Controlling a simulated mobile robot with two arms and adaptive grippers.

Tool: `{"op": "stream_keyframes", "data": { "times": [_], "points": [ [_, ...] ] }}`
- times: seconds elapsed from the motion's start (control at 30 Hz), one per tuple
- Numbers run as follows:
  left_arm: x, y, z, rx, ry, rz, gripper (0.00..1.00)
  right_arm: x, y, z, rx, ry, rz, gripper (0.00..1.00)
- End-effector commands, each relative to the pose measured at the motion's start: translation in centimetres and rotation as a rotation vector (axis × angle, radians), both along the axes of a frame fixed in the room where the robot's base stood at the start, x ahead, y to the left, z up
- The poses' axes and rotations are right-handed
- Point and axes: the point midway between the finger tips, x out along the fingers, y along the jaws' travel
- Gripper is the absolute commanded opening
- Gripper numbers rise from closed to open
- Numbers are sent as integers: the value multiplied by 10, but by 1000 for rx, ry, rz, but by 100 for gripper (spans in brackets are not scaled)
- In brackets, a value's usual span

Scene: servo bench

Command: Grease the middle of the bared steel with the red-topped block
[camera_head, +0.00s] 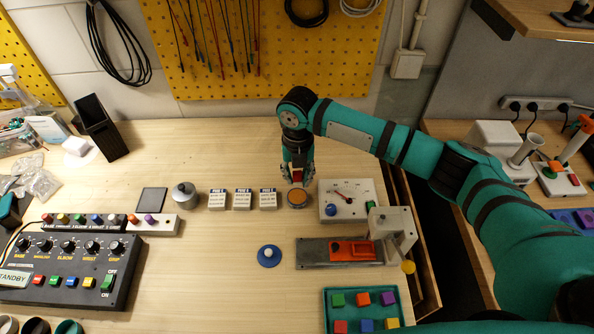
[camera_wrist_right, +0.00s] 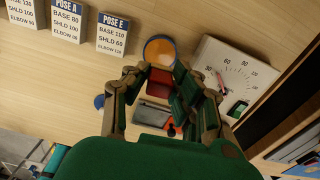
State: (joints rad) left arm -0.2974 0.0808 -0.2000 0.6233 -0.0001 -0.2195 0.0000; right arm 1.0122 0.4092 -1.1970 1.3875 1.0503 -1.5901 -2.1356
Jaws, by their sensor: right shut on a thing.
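My right gripper (camera_head: 297,180) is shut on a red-topped block (camera_wrist_right: 159,84). It holds the block just behind a round tin with an orange-brown filling (camera_head: 297,198), which also shows in the right wrist view (camera_wrist_right: 160,48). I cannot tell whether the block touches the filling. The grey steel rail (camera_head: 312,253) lies in front of the tin, with an orange carriage (camera_head: 352,250) on its right part. The rail's left part is bare. My left gripper is not in view.
A dial gauge box (camera_head: 335,210) stands right of the tin and pose cards (camera_head: 242,200) stand left. A blue disc with a pale knob (camera_head: 269,256) lies left of the rail. A teal tray of coloured blocks (camera_head: 334,300) is in front. Open wood lies left of the disc.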

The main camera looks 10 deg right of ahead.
Motion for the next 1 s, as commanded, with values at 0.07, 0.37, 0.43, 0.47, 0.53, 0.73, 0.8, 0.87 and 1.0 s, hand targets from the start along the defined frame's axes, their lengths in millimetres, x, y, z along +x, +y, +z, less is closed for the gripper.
{"op": "stream_keyframes", "data": {
  "times": [0.07,0.37,0.43,0.47,0.53,0.73,0.8,0.87,1.0],
  "points": [
    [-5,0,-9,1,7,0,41,0,0,-10,0,1,-1,0],
    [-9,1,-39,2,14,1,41,0,0,-42,-1,0,-2,0],
    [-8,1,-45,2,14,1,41,0,0,-48,-1,0,-2,0],
    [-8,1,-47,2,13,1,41,0,0,-50,-1,0,-2,0],
    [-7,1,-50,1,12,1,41,0,0,-54,-1,0,-2,0],
    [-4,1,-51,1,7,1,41,0,0,-55,0,0,-2,0],
    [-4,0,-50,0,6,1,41,0,0,-54,0,0,-2,0],
    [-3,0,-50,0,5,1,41,0,0,-54,0,0,-2,0],
    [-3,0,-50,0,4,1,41,0,0,-54,0,0,-2,0]
  ]
}}
